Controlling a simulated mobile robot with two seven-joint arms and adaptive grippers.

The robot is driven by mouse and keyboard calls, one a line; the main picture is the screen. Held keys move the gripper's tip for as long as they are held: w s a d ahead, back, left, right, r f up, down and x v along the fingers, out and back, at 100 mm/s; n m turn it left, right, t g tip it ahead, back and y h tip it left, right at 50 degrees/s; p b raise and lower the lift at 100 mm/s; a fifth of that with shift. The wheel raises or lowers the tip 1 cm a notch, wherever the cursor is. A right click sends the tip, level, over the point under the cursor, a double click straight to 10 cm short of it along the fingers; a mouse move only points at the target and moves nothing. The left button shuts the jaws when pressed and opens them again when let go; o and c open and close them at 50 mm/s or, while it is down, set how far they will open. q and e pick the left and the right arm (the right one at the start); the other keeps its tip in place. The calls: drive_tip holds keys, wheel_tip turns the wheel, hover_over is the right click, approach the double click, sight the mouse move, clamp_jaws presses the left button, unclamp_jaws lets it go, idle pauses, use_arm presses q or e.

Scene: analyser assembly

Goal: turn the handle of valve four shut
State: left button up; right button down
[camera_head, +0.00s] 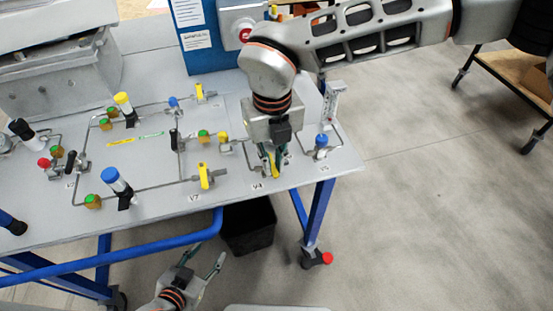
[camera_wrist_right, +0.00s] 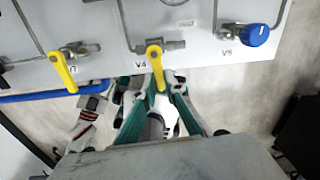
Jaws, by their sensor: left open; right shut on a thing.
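Valve four's yellow lever handle (camera_wrist_right: 154,62) stands beside the V4 label in the right wrist view. It points toward the table's near edge, crosswise to its short grey pipe. My right gripper (camera_wrist_right: 157,85) is shut on the handle's free end, with green fingers on both sides. In the head view the right gripper (camera_head: 271,168) reaches down over V4 and hides most of the valve; a bit of yellow shows between the fingers. My left gripper (camera_head: 203,262) is open and empty, low in front of the table, apart from the valves.
V7's yellow handle (camera_head: 204,176) is left of V4, and V5's blue knob (camera_head: 321,141) is to the right. Pipes and other valves cover the panel table (camera_head: 150,225). A black bin (camera_head: 248,226) stands below.

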drive_tip(key=shift+a+m, duration=0.15)
drive_tip(key=shift+m, duration=0.35)
drive_tip(key=shift+r, duration=0.1)
drive_tip(key=c, duration=2.1)
unclamp_jaws()
wheel_tip(320, 180, up, 12)
drive_tip(key=shift+f, duration=0.1)
